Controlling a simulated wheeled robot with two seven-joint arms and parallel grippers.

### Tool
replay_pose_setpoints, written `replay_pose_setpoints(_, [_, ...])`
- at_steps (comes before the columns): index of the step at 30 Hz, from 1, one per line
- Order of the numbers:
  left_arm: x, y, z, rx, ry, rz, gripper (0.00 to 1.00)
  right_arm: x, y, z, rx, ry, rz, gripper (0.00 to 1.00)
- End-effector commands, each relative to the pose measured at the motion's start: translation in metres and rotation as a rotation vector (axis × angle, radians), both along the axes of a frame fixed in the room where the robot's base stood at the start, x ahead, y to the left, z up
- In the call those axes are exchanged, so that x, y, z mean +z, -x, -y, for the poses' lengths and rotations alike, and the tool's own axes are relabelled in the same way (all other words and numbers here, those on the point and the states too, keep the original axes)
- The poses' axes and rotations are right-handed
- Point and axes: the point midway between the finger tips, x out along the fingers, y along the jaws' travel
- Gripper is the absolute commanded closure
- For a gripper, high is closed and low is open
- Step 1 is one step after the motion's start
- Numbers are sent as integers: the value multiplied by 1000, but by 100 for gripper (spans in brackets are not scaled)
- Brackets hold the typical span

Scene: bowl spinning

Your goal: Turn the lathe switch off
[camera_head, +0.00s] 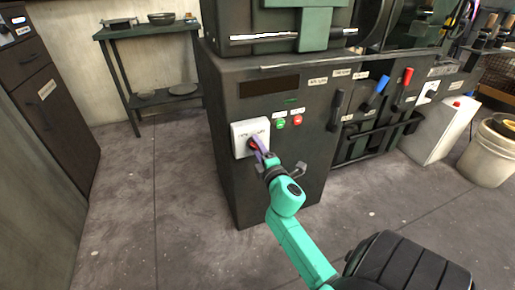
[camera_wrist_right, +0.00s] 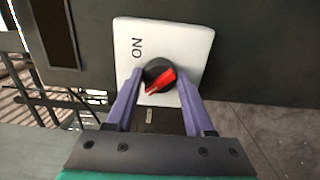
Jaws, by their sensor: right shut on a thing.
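The lathe switch is a white plate (camera_head: 238,128) on the front of the dark lathe cabinet (camera_head: 225,90). It carries a round black knob with a red pointer, and the knob (camera_wrist_right: 158,72) shows best in the right wrist view. An ON label is readable on the plate (camera_wrist_right: 185,40) there; the pointer lies slanted. My right gripper (camera_head: 257,148) reaches the plate, its purple fingers on both sides of the knob. In the wrist view the gripper (camera_wrist_right: 160,84) is shut on the knob. The fingers hide part of the plate. My left gripper is not in view.
Green and red buttons (camera_head: 289,122) sit right of the switch. Levers with blue (camera_head: 382,84) and red handles are further right. A side table (camera_head: 150,30) stands behind left. Floor in front is clear.

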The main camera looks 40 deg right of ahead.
Motion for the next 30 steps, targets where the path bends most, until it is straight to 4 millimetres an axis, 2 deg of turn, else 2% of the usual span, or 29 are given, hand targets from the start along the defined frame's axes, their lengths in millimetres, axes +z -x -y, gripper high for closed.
replay_pose_setpoints(4, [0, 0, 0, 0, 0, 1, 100, 1, 0, 0, -1, 3, 1, 100])
replay_pose_setpoints(5, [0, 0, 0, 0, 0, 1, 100, 1, 0, 0, -1, 3, 1, 43])
replay_pose_setpoints(6, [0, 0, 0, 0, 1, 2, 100, 1, 0, 0, -1, 3, 1, 28])
replay_pose_setpoints(7, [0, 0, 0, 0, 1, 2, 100, 1, 0, 0, -1, 3, 1, 18])
replay_pose_setpoints(16, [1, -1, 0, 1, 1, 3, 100, 0, 0, 0, 0, 0, 1, 18])
replay_pose_setpoints(20, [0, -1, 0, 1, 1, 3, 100, -1, 8, -3, 0, -1, -1, 18])
replay_pose_setpoints(23, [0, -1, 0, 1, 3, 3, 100, -1, 25, -9, -1, -2, -2, 18])
replay_pose_setpoints(30, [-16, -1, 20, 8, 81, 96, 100, -5, 91, -30, -4, -4, -3, 18])
